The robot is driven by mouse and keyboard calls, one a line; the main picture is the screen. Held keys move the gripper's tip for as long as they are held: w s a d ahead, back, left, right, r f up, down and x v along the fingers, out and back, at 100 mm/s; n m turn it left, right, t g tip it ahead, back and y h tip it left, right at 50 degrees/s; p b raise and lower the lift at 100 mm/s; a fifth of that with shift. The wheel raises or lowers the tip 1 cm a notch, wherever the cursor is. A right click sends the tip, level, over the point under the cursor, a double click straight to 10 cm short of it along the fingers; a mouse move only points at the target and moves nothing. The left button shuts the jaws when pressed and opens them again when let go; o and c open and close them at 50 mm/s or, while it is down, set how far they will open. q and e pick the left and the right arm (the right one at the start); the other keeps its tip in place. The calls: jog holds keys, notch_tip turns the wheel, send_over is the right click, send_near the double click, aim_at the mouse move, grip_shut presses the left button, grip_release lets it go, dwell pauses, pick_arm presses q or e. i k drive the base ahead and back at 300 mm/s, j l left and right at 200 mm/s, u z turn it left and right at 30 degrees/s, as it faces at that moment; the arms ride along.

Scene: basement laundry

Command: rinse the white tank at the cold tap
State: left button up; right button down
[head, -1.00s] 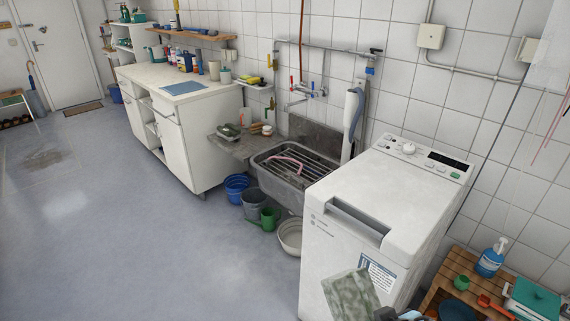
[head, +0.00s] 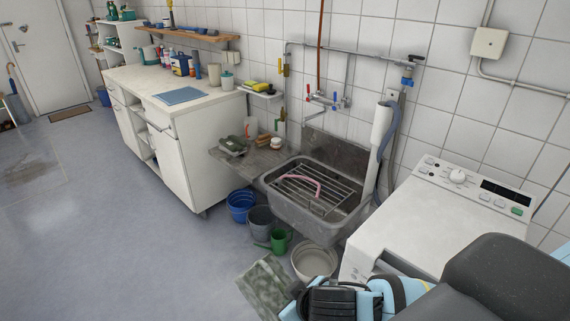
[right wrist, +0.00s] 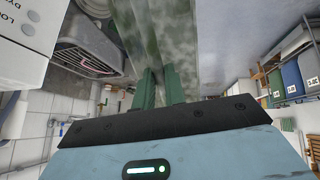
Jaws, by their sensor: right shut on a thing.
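My right gripper (right wrist: 160,88) is shut on a flat-sided, mottled grey-green and whitish thing (head: 264,284), which looks like the white tank, stained. It is held tilted at the bottom of the head view, in front of the buckets, and also fills the top middle of the right wrist view (right wrist: 165,35). Its far end is cut off there. The wall taps (head: 325,102), with red and blue handles, sit above the grey stone sink (head: 338,228). A metal rack and a pink hose (head: 302,182) lie over the sink. No water is seen running. My left gripper is out of view.
A white washing machine (head: 420,222) stands right of the sink, close to my right arm. A blue bucket (head: 240,206), a grey bucket (head: 262,222), a green watering can (head: 279,241) and a pale basin (head: 314,262) crowd the floor below. Open floor lies left.

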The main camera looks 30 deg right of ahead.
aim_at(335, 107)
jog(key=i+u, duration=0.4)
jog(key=i, duration=0.7)
jog(key=i+z, duration=0.45)
jog(key=i+j+z, duration=0.1)
jog(key=i+z, duration=0.3)
jog(key=i+l+z, duration=0.1)
jog(key=z, duration=0.3)
jog(key=i+z, duration=0.55)
jog(key=z, duration=0.2)
jog(key=i+z, duration=0.35)
jog(key=i, duration=0.2)
